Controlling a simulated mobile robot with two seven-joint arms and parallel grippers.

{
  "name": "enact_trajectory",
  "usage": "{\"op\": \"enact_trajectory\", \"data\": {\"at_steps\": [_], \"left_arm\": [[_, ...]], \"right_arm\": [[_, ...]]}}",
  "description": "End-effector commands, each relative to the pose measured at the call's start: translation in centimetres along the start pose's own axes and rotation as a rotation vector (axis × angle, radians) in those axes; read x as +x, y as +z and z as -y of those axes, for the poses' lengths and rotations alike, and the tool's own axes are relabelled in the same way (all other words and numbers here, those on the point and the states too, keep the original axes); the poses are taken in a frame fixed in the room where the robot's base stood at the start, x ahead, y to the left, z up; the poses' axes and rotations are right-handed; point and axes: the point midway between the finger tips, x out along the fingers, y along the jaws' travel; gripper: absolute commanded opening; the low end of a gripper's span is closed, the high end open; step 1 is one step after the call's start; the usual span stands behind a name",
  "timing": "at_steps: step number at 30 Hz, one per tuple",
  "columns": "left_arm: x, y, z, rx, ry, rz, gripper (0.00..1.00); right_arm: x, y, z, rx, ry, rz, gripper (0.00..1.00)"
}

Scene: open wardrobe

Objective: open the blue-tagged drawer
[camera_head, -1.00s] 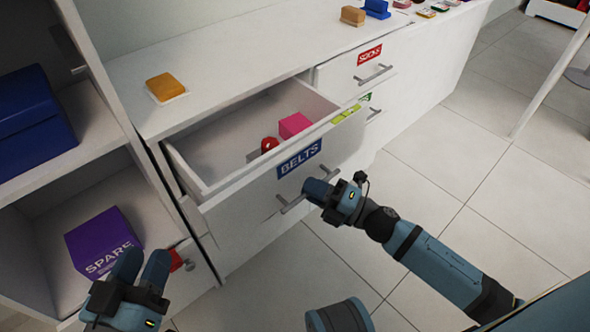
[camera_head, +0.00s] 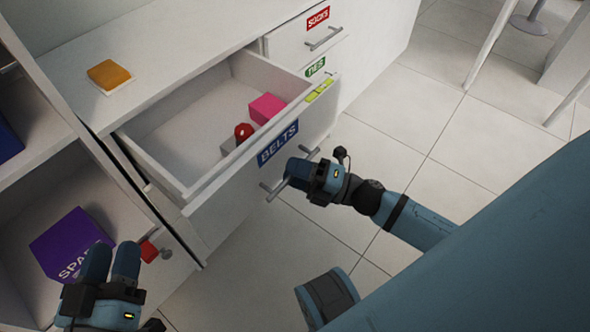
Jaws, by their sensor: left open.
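The blue-tagged drawer (camera_head: 240,172), labelled BELTS, stands well out from the white cabinet. Its blue tag (camera_head: 278,144) is on the front panel. A bar handle (camera_head: 270,190) sits below the tag, its middle hidden by my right gripper (camera_head: 293,172). The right gripper's fingers are closed around that bar. Inside the drawer are a pink box (camera_head: 267,108), a red object (camera_head: 243,131) and a grey piece partly hidden by the front. My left gripper (camera_head: 112,260) is open and empty at the lower left, apart from the drawer.
Drawers with a red SOCKS tag (camera_head: 318,18) and a green TIES tag (camera_head: 315,67) are closed, further right. An orange block (camera_head: 110,74) lies on the cabinet top. A purple SPARE box (camera_head: 70,245) sits in the left compartment. The tiled floor (camera_head: 420,125) at right is mostly clear.

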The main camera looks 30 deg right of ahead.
Motion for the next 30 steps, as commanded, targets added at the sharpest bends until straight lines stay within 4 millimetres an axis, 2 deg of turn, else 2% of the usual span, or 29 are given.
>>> {"op": "enact_trajectory", "data": {"at_steps": [7, 11, 14, 24, 30], "left_arm": [[0.1, -0.1, -0.1, -0.002, 0.000, -0.004, 0.43], [0.2, -0.5, -0.1, 0.000, 0.000, -0.010, 0.43], [0.2, -1.0, -0.1, 0.002, 0.000, -0.021, 0.43], [0.0, -2.8, -0.4, 0.009, -0.004, -0.084, 0.43], [-0.2, -2.9, -0.5, 0.005, -0.008, -0.099, 0.43]], "right_arm": [[-0.1, 0.0, 0.0, 0.000, 0.000, 0.000, 0.37], [-0.9, 0.0, 0.0, 0.001, -0.001, 0.001, 0.37], [-2.5, 0.0, -0.1, 0.004, -0.003, 0.002, 0.37], [-10.2, 0.0, -0.1, 0.003, -0.003, 0.002, 0.37], [-13.0, 0.0, 0.0, 0.001, -0.002, 0.001, 0.37]]}}
